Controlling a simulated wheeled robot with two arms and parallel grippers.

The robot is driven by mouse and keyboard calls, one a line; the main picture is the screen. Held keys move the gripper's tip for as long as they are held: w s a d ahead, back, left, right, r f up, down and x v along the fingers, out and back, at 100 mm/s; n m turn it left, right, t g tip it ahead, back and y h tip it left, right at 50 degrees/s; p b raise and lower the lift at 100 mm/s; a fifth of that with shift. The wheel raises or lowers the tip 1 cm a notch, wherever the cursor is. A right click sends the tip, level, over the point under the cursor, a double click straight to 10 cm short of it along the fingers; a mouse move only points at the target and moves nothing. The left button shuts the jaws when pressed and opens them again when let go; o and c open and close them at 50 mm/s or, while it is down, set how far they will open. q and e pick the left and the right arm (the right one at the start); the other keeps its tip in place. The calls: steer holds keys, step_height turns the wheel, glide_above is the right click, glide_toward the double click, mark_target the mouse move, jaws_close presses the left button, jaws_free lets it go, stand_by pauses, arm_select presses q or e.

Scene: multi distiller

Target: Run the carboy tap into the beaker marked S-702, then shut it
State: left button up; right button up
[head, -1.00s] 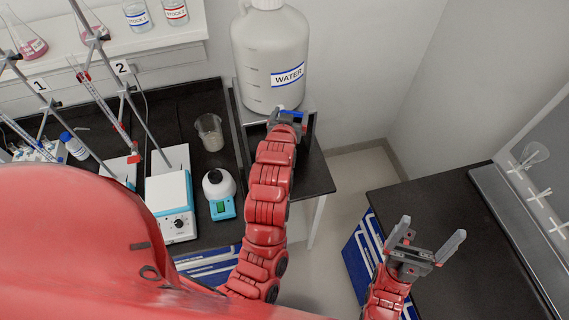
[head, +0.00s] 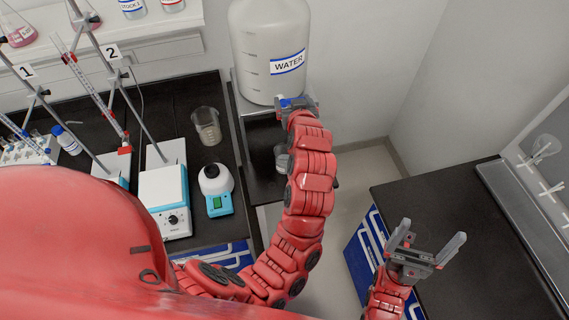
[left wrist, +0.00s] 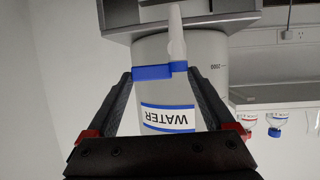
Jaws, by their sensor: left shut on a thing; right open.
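The white carboy (head: 270,35), labelled WATER, stands on a raised stand at the back; it also shows upside down in the left wrist view (left wrist: 205,50). My left gripper (head: 297,104) is at its tap, shut on the blue tap handle (left wrist: 153,72). The handle lies crosswise between the fingers, beside the pale spout (left wrist: 176,35). A glass beaker (head: 281,157) stands below the tap, partly hidden by my left arm; its marking and contents cannot be made out. My right gripper (head: 425,250) is open and empty at the right.
Another beaker (head: 207,125) stands on the black bench, left of the stand. A black counter (head: 440,210) lies at right, mostly clear.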

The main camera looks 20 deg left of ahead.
arm_select(q)
steer(key=n+y+b, duration=0.1)
steer(key=b, duration=0.1)
steer(key=shift+w+g+b, duration=0.1)
steer(key=shift+g+b, duration=0.2)
steer(key=shift+b, duration=0.05)
steer(key=o, duration=1)
steer(key=shift+d, duration=0.15)
